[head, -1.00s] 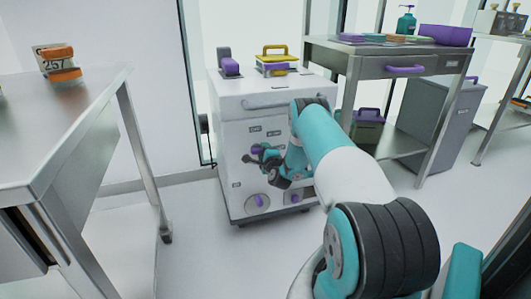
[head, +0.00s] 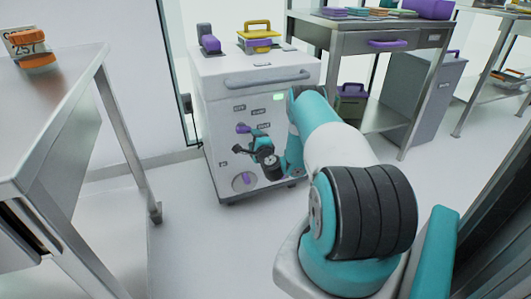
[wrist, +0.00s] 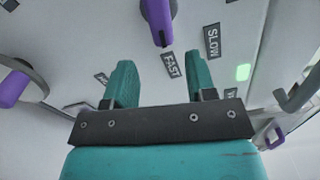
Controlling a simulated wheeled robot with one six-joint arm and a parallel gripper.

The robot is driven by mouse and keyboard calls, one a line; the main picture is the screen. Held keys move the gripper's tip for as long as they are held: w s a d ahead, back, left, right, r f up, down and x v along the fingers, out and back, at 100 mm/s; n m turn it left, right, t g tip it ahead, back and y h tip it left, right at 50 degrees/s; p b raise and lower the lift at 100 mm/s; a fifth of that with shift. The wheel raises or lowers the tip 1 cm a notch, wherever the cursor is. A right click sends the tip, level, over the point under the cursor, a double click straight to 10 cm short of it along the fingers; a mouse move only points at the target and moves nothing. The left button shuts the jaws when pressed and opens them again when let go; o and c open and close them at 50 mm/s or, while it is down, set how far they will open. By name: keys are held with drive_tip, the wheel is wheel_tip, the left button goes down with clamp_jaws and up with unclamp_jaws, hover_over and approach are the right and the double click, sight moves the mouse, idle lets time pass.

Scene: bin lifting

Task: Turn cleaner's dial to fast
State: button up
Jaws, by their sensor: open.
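The cleaner (head: 235,100) is a white cabinet with a grey handle bar and small dark labels on its front. Its purple dial (head: 243,128) sits among the labels. In the wrist view the dial (wrist: 158,20) is cut off by the top edge, with its visible end close to the FAST label (wrist: 171,64). The SLOW label (wrist: 212,40) is to the right. My gripper (head: 250,140) is close to the front panel, just below the dial. In the wrist view my gripper (wrist: 160,62) is open, with nothing between its teal fingers. The dial's exact setting is unclear.
A second purple knob on a round disc (head: 243,181) is low on the cleaner. A green light (wrist: 243,72) glows on the panel. A steel table (head: 60,100) stands left, another table (head: 345,40) back right. Floor between is clear.

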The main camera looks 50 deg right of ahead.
drive_tip(key=p+v, duration=1.1)
drive_tip(key=p, duration=0.8)
drive_tip(key=shift+a+p, duration=0.2)
drive_tip(key=shift+p, duration=0.15)
drive_tip(key=shift+r, duration=0.15)
